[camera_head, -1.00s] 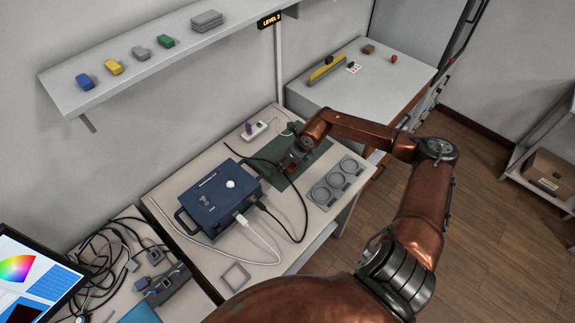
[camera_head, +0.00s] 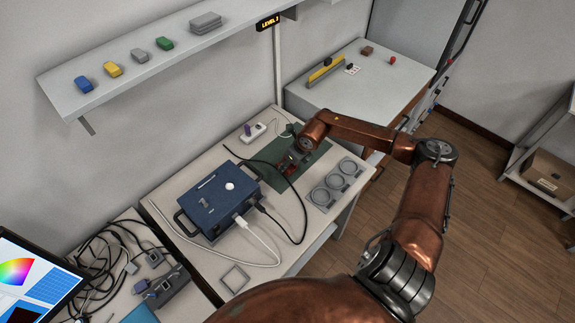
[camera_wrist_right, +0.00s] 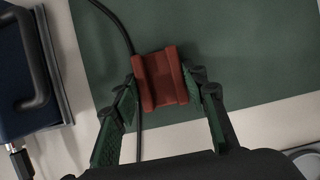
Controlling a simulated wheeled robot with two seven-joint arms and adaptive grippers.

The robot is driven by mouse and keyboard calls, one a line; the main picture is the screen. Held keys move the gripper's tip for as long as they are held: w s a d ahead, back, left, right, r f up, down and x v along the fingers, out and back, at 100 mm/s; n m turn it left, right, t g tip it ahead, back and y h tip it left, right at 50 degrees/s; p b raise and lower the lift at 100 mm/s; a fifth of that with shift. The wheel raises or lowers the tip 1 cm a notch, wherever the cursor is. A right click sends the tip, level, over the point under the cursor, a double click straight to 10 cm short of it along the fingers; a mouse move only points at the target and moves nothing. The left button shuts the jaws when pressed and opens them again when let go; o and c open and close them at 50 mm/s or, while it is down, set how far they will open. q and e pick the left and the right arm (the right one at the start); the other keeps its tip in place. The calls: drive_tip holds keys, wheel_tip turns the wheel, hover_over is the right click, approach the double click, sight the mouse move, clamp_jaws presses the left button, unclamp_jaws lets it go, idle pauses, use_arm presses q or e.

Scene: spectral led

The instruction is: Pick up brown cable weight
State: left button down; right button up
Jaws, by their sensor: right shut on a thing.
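The brown cable weight (camera_wrist_right: 160,78) is a reddish-brown grooved block in the right wrist view. It is over the green mat (camera_wrist_right: 235,50), beside a black cable (camera_wrist_right: 118,22) that runs past its left side. My right gripper (camera_wrist_right: 163,85) is shut on the weight, with a finger on each side of it. In the head view my right gripper (camera_head: 291,166) is over the green mat, and the weight there is small and mostly hidden by the gripper. I cannot tell whether the weight is touching the mat. My left gripper is not in view.
A blue box (camera_head: 217,200) with plugged cables stands left of the mat. A grey holder with round recesses (camera_head: 336,184) lies to the right. A power strip (camera_head: 253,132) is behind. A shelf (camera_head: 130,75) with coloured blocks hangs above the table.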

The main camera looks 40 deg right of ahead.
drive_tip(key=shift+w+r, duration=0.1)
drive_tip(key=shift+r, duration=0.55)
drive_tip(key=r, duration=0.2)
drive_tip(key=shift+s+a+r+p, duration=0.1)
drive_tip(key=shift+s+r+p, duration=0.1)
drive_tip(key=shift+r+p, duration=0.1)
drive_tip(key=s+a+r+p, duration=0.2)
drive_tip(key=s+a+r, duration=0.6)
drive_tip(key=s, duration=0.3)
drive_tip(key=shift+r, duration=0.6)
